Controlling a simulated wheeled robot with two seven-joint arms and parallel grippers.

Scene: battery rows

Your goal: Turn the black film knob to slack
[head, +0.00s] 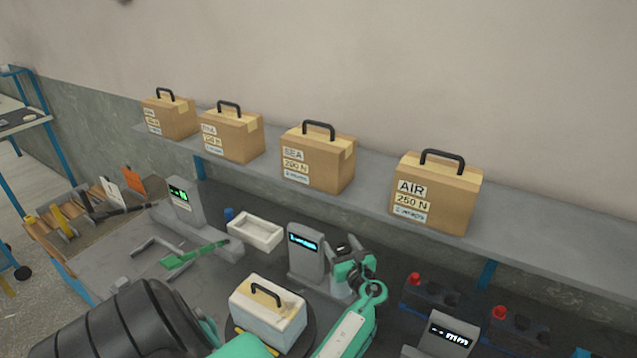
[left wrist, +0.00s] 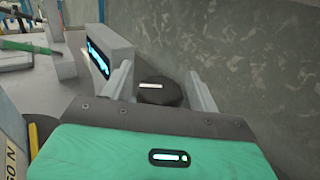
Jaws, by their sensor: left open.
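The black film knob (left wrist: 158,95) is a round dark disc with a short white mark, seen in the left wrist view. The mark lies roughly level across the picture. My left gripper (left wrist: 160,78) is open, with one finger on each side of the knob; I cannot tell whether either finger touches it. In the head view my left gripper (head: 352,262) is beside a grey post with a lit display (head: 305,250), and the knob is hidden there. The display post also shows in the left wrist view (left wrist: 108,52). My right gripper is not in view.
A pale wrapped box with a black handle (head: 268,312) stands on a dark round plate, close to my left arm. Several labelled cartons stand on the shelf (head: 370,205) behind. A white tray (head: 256,232), a green-handled tool (head: 193,254) and red-capped batteries (head: 430,298) are nearby.

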